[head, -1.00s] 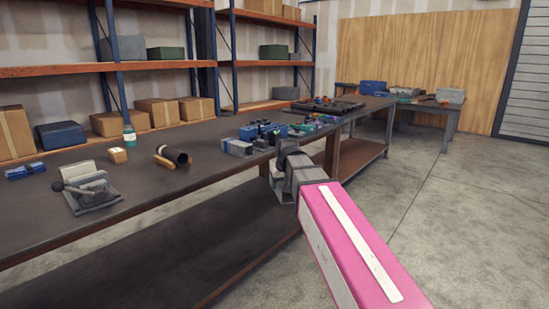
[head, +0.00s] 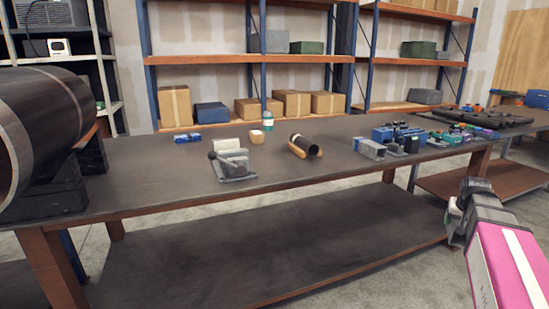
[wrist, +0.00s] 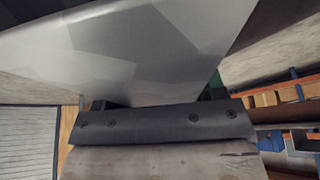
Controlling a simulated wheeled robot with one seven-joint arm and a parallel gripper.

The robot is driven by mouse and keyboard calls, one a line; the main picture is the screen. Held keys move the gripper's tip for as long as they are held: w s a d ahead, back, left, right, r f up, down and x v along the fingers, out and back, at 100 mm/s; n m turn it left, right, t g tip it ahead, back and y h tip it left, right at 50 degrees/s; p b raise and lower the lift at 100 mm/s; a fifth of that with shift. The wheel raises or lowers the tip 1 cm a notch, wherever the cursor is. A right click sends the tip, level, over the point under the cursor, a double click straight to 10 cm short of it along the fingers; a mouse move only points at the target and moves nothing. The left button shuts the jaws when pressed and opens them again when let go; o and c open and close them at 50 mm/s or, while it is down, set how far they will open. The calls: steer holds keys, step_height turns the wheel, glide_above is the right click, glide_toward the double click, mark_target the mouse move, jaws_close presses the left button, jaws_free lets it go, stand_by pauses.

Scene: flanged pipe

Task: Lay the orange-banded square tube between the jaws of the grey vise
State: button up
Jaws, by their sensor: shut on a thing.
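My gripper (head: 453,222) is at the right of the head view, in front of the bench and off its edge. In the wrist view it is shut on a smooth grey metal piece (wrist: 140,50), which fills much of the upper picture. No orange band shows on this piece, so I cannot tell for sure that it is the square tube. The grey vise (head: 236,169), with a dark ball-ended lever, appears to stand near the bench's front edge, left of centre and well left of my gripper. The gap between its jaws is hard to make out.
The dark bench (head: 300,185) is clear around the vise's front. A large dark pipe (head: 45,120) rests on black supports at the left.

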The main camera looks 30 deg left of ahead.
stand_by(0.3)
steer(key=s+r, duration=0.1)
steer(key=s, duration=0.1)
steer(key=s+r, duration=0.1)
steer(key=s, duration=0.2)
steer(key=s+r, duration=0.1)
steer(key=s, duration=0.2)
steer(key=shift+r, duration=0.4)
steer(key=shift+s+r, duration=0.1)
steer(key=shift+a, duration=0.1)
